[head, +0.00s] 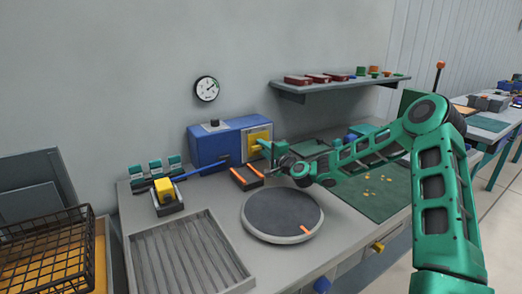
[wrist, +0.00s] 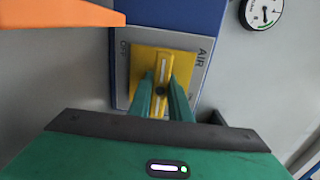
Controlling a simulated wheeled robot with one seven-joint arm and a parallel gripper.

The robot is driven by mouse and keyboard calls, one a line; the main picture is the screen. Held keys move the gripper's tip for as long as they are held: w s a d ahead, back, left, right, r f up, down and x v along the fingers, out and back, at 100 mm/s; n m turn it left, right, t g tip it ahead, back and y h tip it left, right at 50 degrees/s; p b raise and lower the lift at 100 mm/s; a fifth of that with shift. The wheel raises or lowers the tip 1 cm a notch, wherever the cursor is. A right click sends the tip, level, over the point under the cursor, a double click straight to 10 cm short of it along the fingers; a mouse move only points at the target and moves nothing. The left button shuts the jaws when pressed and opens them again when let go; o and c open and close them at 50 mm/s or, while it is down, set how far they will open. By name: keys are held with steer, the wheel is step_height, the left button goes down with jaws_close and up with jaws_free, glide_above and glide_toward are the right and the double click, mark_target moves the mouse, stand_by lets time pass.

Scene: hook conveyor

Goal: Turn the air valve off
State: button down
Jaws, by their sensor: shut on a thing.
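The air valve is a yellow plate with a raised yellow handle (wrist: 163,68) on a grey panel on the blue box. The panel reads OFF at the left and AIR at the right in the wrist view. The handle bears a white stripe and stands nearly upright in that view. The valve also shows in the head view as a yellow square (head: 257,137) on the right end of the blue box (head: 215,145). My gripper (wrist: 162,88) is shut on the handle, with one green finger on each side. It also shows in the head view (head: 266,149), partly hiding the valve.
A round gauge (head: 206,89) hangs on the wall above the box and shows in the wrist view (wrist: 262,10). An orange-edged tray (head: 245,184) lies below my gripper. A round turntable (head: 260,228) stands in front. A shelf (head: 340,83) is on the wall at right.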

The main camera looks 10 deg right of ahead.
steer(key=shift+d+f, duration=0.1)
steer(key=shift+f, duration=0.15)
steer(key=c, duration=1.7)
jaws_free()
steer(key=shift+o, duration=0.3)
steer(key=shift+r, duration=0.1)
steer(key=shift+r, duration=0.1)
